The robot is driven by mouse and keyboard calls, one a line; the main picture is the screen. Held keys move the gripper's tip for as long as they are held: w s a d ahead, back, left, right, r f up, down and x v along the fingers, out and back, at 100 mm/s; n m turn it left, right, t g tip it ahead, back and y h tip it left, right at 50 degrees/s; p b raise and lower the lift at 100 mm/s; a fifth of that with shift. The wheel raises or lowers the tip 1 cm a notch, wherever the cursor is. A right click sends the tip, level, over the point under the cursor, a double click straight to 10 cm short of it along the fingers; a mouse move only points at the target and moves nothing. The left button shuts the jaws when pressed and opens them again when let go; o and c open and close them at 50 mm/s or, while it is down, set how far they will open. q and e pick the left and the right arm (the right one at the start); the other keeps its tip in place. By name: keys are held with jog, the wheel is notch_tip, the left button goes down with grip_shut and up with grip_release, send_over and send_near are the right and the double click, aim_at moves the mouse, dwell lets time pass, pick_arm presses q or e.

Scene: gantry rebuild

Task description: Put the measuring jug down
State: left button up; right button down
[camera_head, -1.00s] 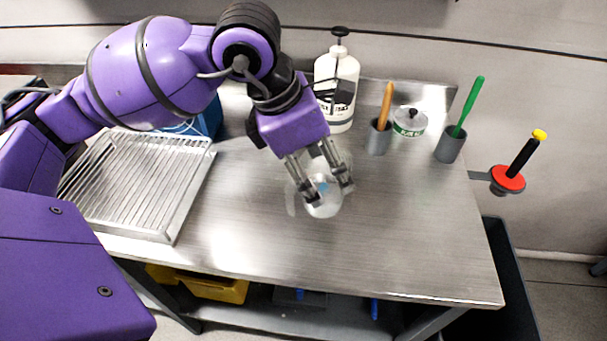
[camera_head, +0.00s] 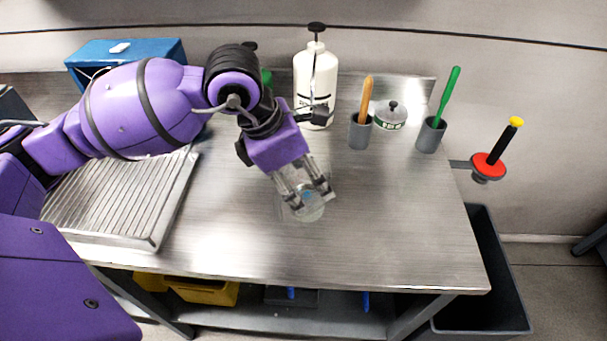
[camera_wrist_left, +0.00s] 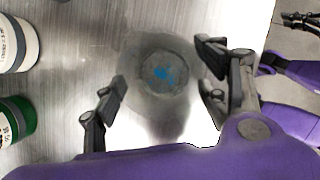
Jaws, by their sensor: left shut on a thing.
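The measuring jug (camera_head: 305,210) is clear, with a blue patch inside, and is over the middle of the steel bench (camera_head: 380,220). My left gripper (camera_head: 305,197) is shut on it from above. In the left wrist view the jug (camera_wrist_left: 160,85) sits between the two fingers, seen from above. It looks upright. I cannot tell whether its base touches the bench. My right gripper (camera_wrist_left: 300,20) shows small at the top right of the left wrist view; its opening is unclear.
A white pump bottle (camera_head: 315,85), grey cups (camera_head: 360,133) with handled tools and a lidded pot (camera_head: 390,115) stand along the back. A ribbed drainer tray (camera_head: 120,195) is at left. The bench is clear right of the jug. A dark bin (camera_head: 480,280) stands beyond its right end.

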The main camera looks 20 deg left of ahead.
pick_arm(q)
jog(key=o, duration=1.6)
jog(key=shift+r, duration=0.35)
jog(key=v, duration=1.1)
jog(key=shift+s+a+r, duration=0.1)
jog(key=shift+s+r, duration=0.05)
jog(key=shift+r, duration=0.15)
